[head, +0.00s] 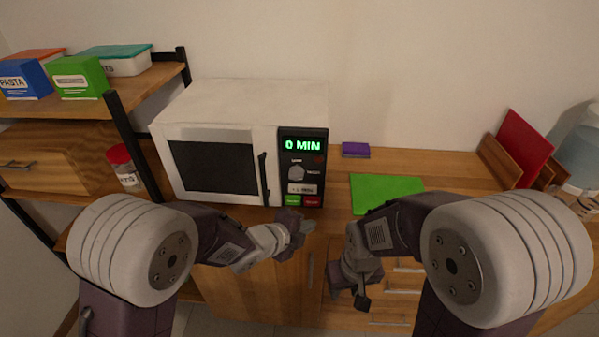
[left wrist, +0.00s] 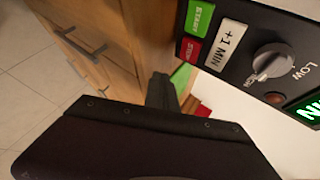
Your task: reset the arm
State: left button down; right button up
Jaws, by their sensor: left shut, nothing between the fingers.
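My left gripper (head: 297,234) is in front of the counter edge, just below the microwave's control panel. It is shut and empty. In the left wrist view its fingertips (left wrist: 161,90) show together, below and left of the panel and apart from it. My right gripper (head: 358,296) hangs lower, pointing down in front of the drawers. Its fingers are too small and dark to judge. The white microwave (head: 240,105) has its door closed. Its display (head: 303,145) reads 0 MIN in green.
A green mat (head: 385,190) and a purple sponge-like block (head: 355,149) lie on the counter right of the microwave. A red-lidded jar (head: 123,165) stands to the left by the shelf (head: 150,92). A red board (head: 523,145) leans at the right. The space before the cabinets is open.

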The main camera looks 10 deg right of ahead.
pick_arm(q)
jog(key=s+a+r+n+g+y+p, duration=0.15)
jog(key=a+n+y+p, duration=0.25)
jog(key=a+n, duration=0.5)
jog(key=s+a+r+n+y+p, duration=0.15)
jog(key=a+n+y+p, duration=0.35)
jog(key=a, duration=0.7)
jog(key=s+a+r+n+g+p, duration=0.1)
jog(key=s+a+n+g, duration=0.1)
jog(key=s+a+n, duration=0.2)
jog(key=s+a+r+n+g+p, duration=0.1)
jog(key=s+a+n+g, duration=0.1)
jog(key=s+a+n, duration=0.3)
jog(key=s+n, duration=0.4)
jog(key=shift+r+g, duration=0.2)
jog(key=shift+g, duration=0.15)
jog(key=shift+s, duration=0.1)
